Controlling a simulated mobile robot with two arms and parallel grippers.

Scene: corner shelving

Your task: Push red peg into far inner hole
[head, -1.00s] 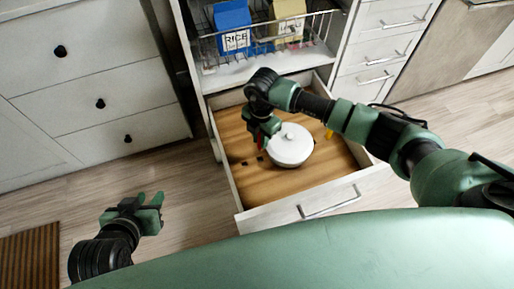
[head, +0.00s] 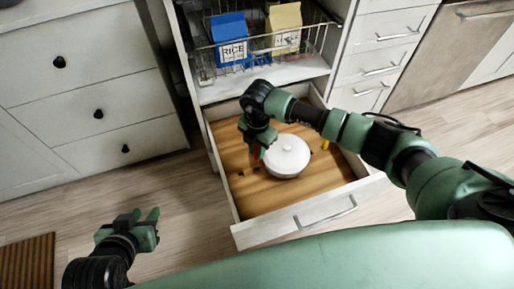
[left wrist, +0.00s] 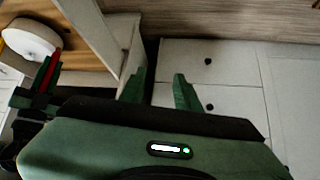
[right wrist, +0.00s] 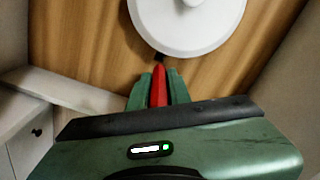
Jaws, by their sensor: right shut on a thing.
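The red peg (right wrist: 158,88) is between the fingers of my right gripper (right wrist: 158,92), which is shut on it. In the right wrist view a dark hole (right wrist: 159,57) shows just beyond the peg's end; I cannot tell whether the peg touches it. In the head view my right gripper (head: 262,143) is over the wooden drawer floor (head: 270,198), left of the white lidded pot (head: 287,158). The red peg also shows in the left wrist view (left wrist: 49,72). My left gripper (head: 147,222) is open and empty, outside the drawer; its spread fingers show in the left wrist view (left wrist: 160,90).
The open drawer's front panel (head: 310,217) faces me. A small yellow thing (head: 326,144) is right of the pot. A wire basket (head: 262,45) above holds a blue rice box (head: 229,40) and a yellow box (head: 284,30). Closed cabinet drawers (head: 95,85) stand at left.

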